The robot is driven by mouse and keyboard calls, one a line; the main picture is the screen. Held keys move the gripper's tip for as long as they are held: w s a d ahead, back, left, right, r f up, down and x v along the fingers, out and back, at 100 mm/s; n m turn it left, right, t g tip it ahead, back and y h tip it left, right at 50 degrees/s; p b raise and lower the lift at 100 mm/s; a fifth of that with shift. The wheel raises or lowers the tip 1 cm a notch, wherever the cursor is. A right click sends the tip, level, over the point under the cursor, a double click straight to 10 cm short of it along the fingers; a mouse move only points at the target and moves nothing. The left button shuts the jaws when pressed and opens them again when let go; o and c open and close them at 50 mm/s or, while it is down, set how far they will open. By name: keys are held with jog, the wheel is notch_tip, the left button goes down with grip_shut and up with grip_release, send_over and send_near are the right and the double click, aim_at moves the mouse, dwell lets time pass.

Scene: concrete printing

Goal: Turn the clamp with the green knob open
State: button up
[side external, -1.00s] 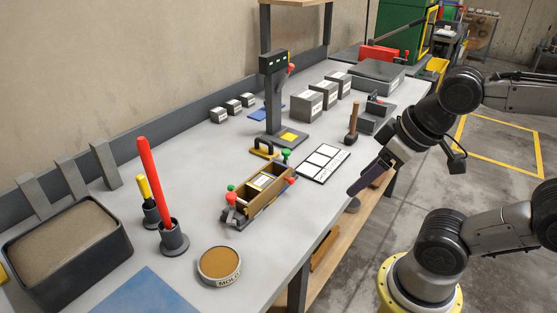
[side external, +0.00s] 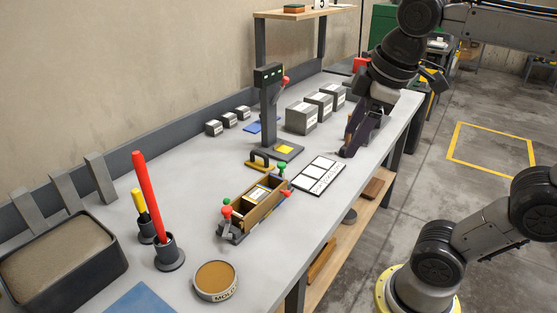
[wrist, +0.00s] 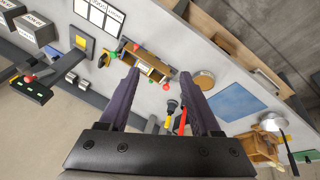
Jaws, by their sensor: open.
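A wooden mold box (side external: 262,211) stands on the grey table, with clamps bearing small coloured knobs at its ends. In the side view one green knob (side external: 282,168) is at the far end near a red knob (side external: 286,184); another green knob (side external: 226,201) is at the near end above a red knob (side external: 226,211). The box also shows in the wrist view (wrist: 152,66). My gripper (side external: 346,154) points down beyond the white label card, apart from the box. In the wrist view its fingers (wrist: 160,77) are spread and empty. Whether each clamp is open is too small to tell.
A post stand (side external: 270,115) with a yellow pad rises behind the box. A yellow-handled tool (side external: 261,161) lies close by. A white label card (side external: 319,176) lies right of the box. Upright red and yellow rods (side external: 153,200) and a round tin (side external: 216,280) stand nearer.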

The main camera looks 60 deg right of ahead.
jog(key=w+d+r+n+g+h, duration=0.1)
jog(key=w+d+r+n+g, duration=0.15)
jog(key=w+r, duration=0.4)
jog(key=n+g+h, duration=0.1)
jog(key=g, duration=0.4)
send_over(281, 164)
jog(key=w+a, duration=0.4)
notch_tip(281, 164, down, 16)
jog(key=x, duration=1.4)
jog(key=shift+w+a+f, duration=0.1)
jog(key=shift+w, duration=0.3)
grip_shut()
